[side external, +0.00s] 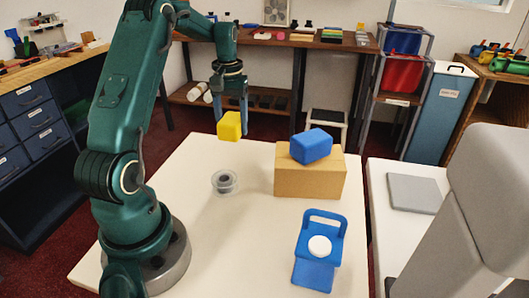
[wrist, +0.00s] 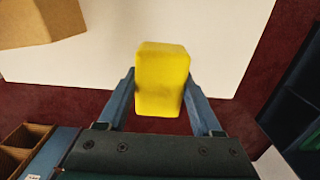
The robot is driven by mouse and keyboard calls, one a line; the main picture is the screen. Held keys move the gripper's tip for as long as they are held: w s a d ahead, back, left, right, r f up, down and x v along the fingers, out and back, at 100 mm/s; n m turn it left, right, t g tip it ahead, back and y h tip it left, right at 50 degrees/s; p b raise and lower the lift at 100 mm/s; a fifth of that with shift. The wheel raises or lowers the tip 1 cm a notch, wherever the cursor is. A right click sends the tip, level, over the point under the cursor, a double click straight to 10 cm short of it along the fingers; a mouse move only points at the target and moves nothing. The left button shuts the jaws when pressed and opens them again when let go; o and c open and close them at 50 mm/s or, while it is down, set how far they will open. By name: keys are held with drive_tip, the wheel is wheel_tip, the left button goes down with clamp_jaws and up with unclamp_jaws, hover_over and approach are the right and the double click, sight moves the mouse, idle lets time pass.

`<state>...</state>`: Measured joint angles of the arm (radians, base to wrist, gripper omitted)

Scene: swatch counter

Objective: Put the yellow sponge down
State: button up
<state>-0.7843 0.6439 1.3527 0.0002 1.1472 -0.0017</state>
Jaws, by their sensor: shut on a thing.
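The yellow sponge (side external: 230,126) is a small block held in the air above the far left part of the white table (side external: 190,240). My gripper (side external: 240,112) points down and is shut on the sponge. In the wrist view the sponge (wrist: 162,80) sits between the two blue-grey fingers of my gripper (wrist: 162,95), one on each side. The white table top (wrist: 210,30) and dark red floor show behind it there.
A cardboard box (side external: 310,180) stands on the table with a blue block (side external: 311,146) on top. A second white table holds a grey slab (side external: 414,193).

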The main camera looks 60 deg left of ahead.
sight(234, 154)
drive_tip(key=shift+f, duration=3.1)
drive_tip(key=o, duration=1.3)
drive_tip(key=shift+f, duration=0.1)
